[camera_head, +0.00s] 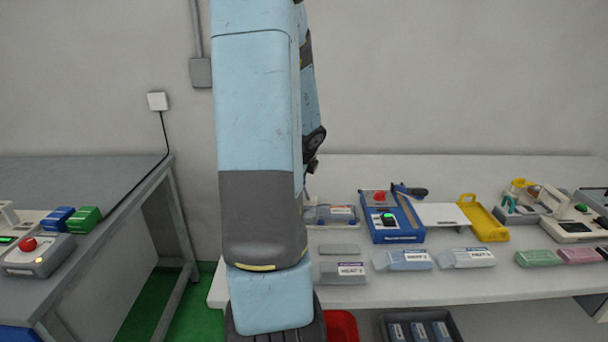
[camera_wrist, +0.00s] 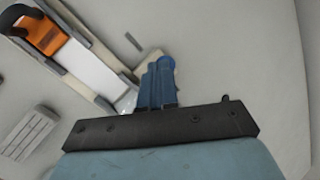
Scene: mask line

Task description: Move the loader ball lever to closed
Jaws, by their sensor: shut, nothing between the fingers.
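A grey fixture with a white plate (camera_wrist: 90,68) and an orange block (camera_wrist: 42,32) lies diagonally in the upper left of the wrist view. It seems to be the low grey unit (camera_head: 335,214) beside my arm in the head view. My gripper (camera_wrist: 157,66) is shut and empty, its blue fingers at the fixture's near end. The head view hides my gripper behind my arm.
A blue device with a red button (camera_head: 391,218) stands to the right, then a yellow tray (camera_head: 483,218). Labelled packs (camera_head: 403,261) line the bench front. A ribbed grey pad (camera_wrist: 28,130) lies left in the wrist view. The bench right of my fingers looks clear.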

